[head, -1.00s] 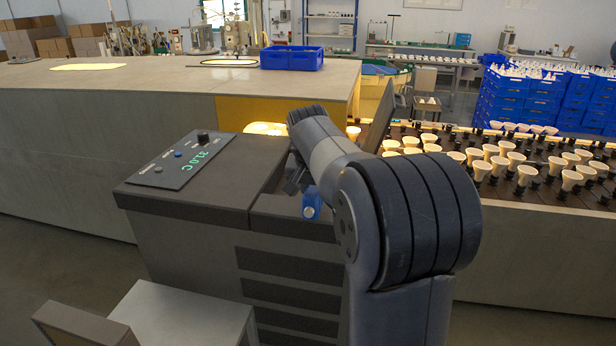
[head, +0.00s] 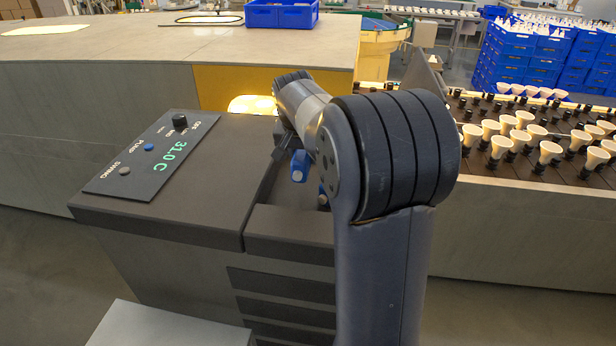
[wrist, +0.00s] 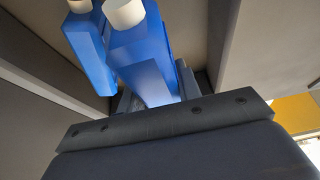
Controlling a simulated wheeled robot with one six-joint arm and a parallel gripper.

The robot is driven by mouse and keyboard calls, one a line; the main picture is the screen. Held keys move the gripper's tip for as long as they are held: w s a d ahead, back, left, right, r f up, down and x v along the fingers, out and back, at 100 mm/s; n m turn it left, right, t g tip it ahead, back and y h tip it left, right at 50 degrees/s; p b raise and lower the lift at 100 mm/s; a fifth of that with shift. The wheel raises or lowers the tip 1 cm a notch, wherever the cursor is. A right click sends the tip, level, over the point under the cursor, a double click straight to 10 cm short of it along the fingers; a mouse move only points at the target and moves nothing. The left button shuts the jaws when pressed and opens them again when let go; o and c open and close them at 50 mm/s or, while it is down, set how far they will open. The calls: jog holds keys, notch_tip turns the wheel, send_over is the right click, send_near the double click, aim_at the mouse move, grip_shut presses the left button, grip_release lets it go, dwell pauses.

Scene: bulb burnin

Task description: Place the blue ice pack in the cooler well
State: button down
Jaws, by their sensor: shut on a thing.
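My gripper (head: 287,145) is over the dark cooler and shut on a blue ice pack (head: 299,167), which hangs just below it. In the wrist view my gripper (wrist: 156,92) is around the nearer blue pack (wrist: 146,62), which has a white cap. A second blue pack with a white cap (wrist: 88,50) is close beside it on the left. The cooler well's near rim (head: 290,222) shows; my arm hides part of the opening, and I cannot tell how deep the held pack is.
The cooler's control panel (head: 158,155) reads 31.0 C. A conveyor with many bulbs (head: 535,145) runs at the right. A grey counter (head: 130,75) with a blue crate (head: 282,14) is behind. A light grey box top (head: 165,328) is at the front.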

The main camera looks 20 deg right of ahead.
aim_at(300, 155)
notch_tip(300, 155, down, 6)
jog(key=shift+f, duration=0.25)
jog(key=shift+f, duration=0.2)
jog(key=c, duration=1)
grip_release()
jog(key=shift+r, duration=0.1)
jog(key=shift+r+p, duration=0.2)
jog(key=shift+p, duration=0.1)
jog(key=b+v, duration=0.1)
jog(key=v, duration=1.1)
jog(key=shift+s+f, duration=0.1)
jog(key=shift+f, duration=0.05)
